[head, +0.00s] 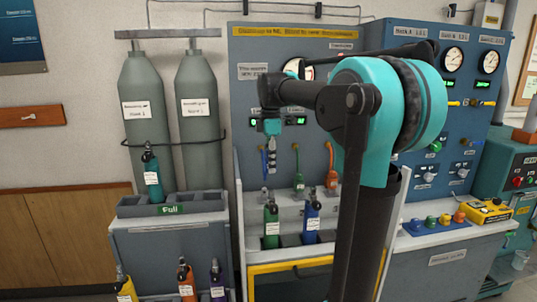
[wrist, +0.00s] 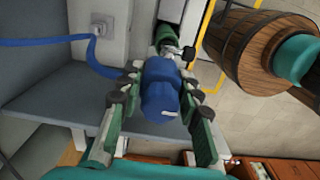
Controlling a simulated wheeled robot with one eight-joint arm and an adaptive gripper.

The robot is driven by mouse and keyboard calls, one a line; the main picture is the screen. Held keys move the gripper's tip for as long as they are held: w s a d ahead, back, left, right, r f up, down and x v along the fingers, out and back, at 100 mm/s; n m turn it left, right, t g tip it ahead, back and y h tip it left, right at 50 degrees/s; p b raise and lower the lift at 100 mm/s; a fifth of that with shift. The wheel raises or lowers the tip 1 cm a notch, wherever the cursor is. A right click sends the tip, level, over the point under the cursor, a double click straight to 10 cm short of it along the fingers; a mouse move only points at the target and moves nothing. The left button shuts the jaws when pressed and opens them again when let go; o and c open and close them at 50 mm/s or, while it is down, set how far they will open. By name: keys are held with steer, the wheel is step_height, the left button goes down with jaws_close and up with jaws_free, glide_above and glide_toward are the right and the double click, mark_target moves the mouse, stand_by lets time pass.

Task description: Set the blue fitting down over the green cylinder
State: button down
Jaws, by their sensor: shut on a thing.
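My gripper (head: 270,160) is shut on the blue fitting (wrist: 162,88), whose rounded body sits between the two fingers in the wrist view. A blue hose runs from it to a wall port at the left of that view. The green cylinder (head: 271,228) stands upright in a rack slot, with a black valve on top and a white label. In the head view the fitting is above it and apart from it. In the wrist view the green cylinder (wrist: 168,30) lies just beyond the fitting, which partly hides it.
A blue cylinder (head: 312,222) stands in the rack right of the green one. A green fitting (head: 298,181) and an orange fitting (head: 332,179) hang on hoses behind. A teal cylinder (head: 152,178) stands in the "Full" tray (head: 190,210) at left.

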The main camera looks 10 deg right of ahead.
mark_target(271, 190)
steer(key=shift+s+f, duration=0.3)
steer(key=shift+s, duration=0.45)
steer(key=shift+f, duration=2.25)
steer(key=shift+f, duration=1.9)
steer(key=c, duration=1)
jaws_free()
steer(key=shift+r, duration=0.1)
step_height(271, 190, up, 12)
steer(key=shift+f, duration=0.1)
steer(key=shift+s, duration=0.1)
